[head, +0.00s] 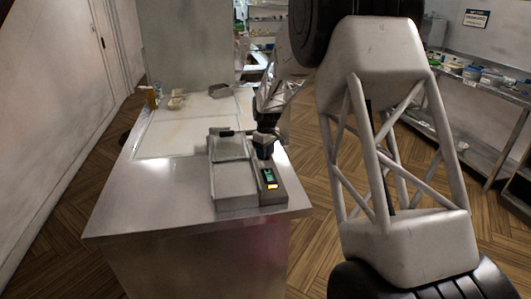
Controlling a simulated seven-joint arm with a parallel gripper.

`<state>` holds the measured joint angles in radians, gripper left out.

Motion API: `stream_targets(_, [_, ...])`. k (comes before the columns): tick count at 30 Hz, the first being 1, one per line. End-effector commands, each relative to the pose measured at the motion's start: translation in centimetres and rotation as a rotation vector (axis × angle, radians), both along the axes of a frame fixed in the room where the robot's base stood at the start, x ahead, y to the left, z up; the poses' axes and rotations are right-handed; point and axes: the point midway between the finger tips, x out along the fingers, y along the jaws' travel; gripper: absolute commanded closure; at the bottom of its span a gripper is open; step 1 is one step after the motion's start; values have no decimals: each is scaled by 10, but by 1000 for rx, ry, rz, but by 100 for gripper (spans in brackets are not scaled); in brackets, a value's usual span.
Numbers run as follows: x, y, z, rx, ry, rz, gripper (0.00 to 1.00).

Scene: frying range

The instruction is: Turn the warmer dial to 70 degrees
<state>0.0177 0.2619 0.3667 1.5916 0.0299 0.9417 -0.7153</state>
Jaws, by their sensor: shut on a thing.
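The warmer (234,182) is a metal box on the steel counter, near its front right corner. Its control panel runs along the right side, with a small green display (268,174) and a lit orange switch (272,186) at the front end. My gripper (264,150) points down onto the panel just behind the display. It is shut on the dial, which the gripper hides. I cannot read the display or the dial's setting from here.
The steel counter (140,205) is bare to the left of the warmer. Pale boards (175,135) lie behind it, with small containers (176,102) at the back left. A metal shelf (465,140) with several items stands along the right wall.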

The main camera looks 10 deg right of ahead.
Motion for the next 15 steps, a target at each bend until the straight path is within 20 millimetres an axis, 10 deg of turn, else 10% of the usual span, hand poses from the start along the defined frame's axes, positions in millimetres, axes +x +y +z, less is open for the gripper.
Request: stream_targets(15, [0, 1, 0, 1, -1, 376, 81])
